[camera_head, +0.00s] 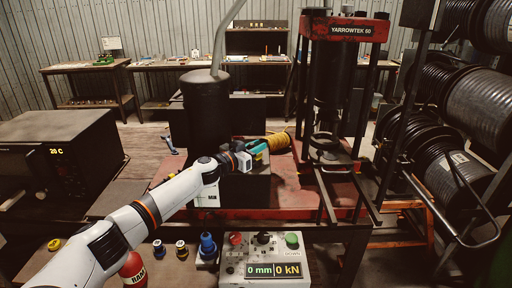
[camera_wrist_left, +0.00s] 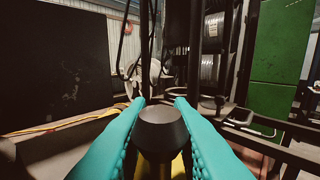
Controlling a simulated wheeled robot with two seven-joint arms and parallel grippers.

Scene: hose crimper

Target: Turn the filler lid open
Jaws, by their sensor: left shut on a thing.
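My left gripper (camera_head: 259,147) reaches in from the left in the head view, above the black box beside the dark cylindrical tank (camera_head: 205,105). In the left wrist view its teal fingers (camera_wrist_left: 161,105) stand on either side of a dark round cap (camera_wrist_left: 162,122), which looks like the filler lid, with yellow below it. The gripper is shut on this lid. In the head view the gripper hides the lid, and I cannot tell how far it is turned. My right gripper is not in view.
The red press (camera_head: 343,30) stands to the right of my gripper. A yellow coiled hose (camera_head: 279,141) lies just beyond it. A control box (camera_head: 264,262) with buttons reads 0 mm and 0 kN at the front. Black hose reels (camera_head: 465,180) fill the right side.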

